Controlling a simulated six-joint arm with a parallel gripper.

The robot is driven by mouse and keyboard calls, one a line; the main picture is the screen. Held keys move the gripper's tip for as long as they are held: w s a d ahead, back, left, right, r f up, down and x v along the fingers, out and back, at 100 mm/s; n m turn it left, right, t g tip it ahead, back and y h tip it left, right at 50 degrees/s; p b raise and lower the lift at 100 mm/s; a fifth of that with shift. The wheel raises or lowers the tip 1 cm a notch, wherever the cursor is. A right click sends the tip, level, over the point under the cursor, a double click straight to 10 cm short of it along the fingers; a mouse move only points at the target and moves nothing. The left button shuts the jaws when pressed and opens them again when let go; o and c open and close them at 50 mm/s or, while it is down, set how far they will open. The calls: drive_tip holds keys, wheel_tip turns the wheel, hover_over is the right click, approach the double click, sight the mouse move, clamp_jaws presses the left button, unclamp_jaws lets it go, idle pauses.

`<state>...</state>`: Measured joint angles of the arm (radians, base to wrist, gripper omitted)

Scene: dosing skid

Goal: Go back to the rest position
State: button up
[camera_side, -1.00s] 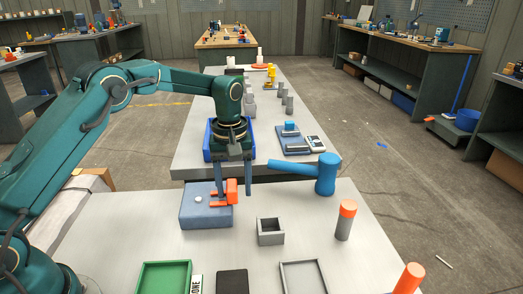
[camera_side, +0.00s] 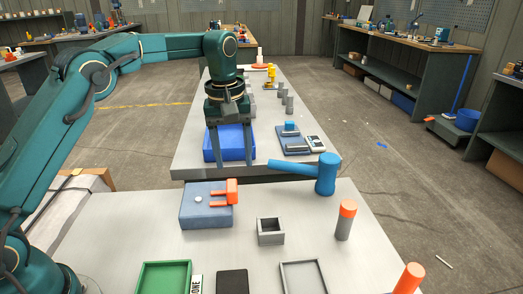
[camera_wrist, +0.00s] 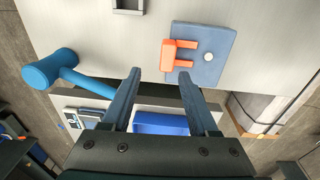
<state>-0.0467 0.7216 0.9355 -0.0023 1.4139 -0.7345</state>
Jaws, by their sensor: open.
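My gripper (camera_side: 234,164) is open and empty, raised above the far edge of the near table in the side view. Its two fingers point down, apart from each other. In the wrist view my gripper (camera_wrist: 160,82) shows its fingers spread with nothing between them. An orange forked piece (camera_side: 231,191) lies on the blue-grey block (camera_side: 206,216), below and in front of my fingers. The wrist view also shows the orange piece (camera_wrist: 170,54) on the block, clear of the fingertips.
A blue mallet-shaped piece (camera_side: 326,175) stands at the table's right. A grey open box (camera_side: 271,231), an orange-topped grey cylinder (camera_side: 346,220), and a green tray (camera_side: 165,264) are on the near table. A blue bin (camera_side: 241,148) sits on the table behind.

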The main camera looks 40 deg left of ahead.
drive_tip(key=s+d+r+m+t, duration=0.1)
drive_tip(key=s+r+m+t, duration=0.2)
drive_tip(key=s+r, duration=0.85)
drive_tip(key=s+f+m+t, duration=0.1)
drive_tip(key=s+f+m, duration=0.5)
drive_tip(key=s+f, duration=0.2)
drive_tip(key=s, duration=0.2)
drive_tip(key=shift+s+d+t, duration=0.3)
drive_tip(key=shift+d+t, duration=0.05)
drive_tip(key=shift+t, duration=0.05)
